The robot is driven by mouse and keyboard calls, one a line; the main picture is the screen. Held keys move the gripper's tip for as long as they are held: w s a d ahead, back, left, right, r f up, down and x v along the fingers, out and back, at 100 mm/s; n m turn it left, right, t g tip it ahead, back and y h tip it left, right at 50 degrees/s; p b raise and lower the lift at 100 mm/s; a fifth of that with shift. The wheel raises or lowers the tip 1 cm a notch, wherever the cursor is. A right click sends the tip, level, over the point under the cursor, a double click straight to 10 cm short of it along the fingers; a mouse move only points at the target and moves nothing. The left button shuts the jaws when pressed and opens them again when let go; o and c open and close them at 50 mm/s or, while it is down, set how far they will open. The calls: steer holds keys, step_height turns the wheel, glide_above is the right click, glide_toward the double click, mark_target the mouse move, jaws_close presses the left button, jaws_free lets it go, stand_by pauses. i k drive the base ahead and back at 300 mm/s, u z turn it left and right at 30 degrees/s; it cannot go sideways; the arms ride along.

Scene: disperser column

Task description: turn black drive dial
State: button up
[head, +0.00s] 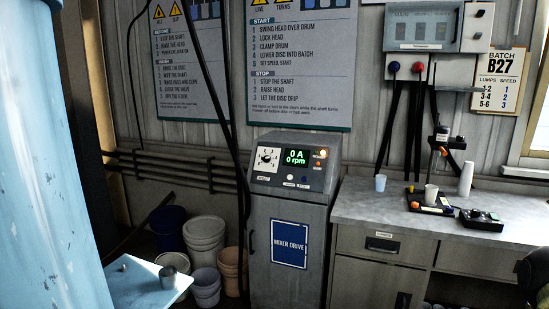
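The black drive dial (266,158) sits on a white scale plate at the left of the sloped panel on the grey mixer drive cabinet (259,215). It is small here, and I cannot read its exact setting. A green display (295,157) beside it reads 0 A and 0 rpm. An orange lamp (322,153) glows at the panel's right. My gripper cannot be made out in this view.
A pale blue column (45,170) fills the left side. Stacked buckets (204,240) stand left of the cabinet. A grey workbench (385,213) with cups and trays adjoins its right.

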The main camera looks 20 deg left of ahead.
mark_target(266, 159)
steer(key=z, duration=0.25)
steer(key=i, duration=1.65)
steer(key=u, duration=2.65)
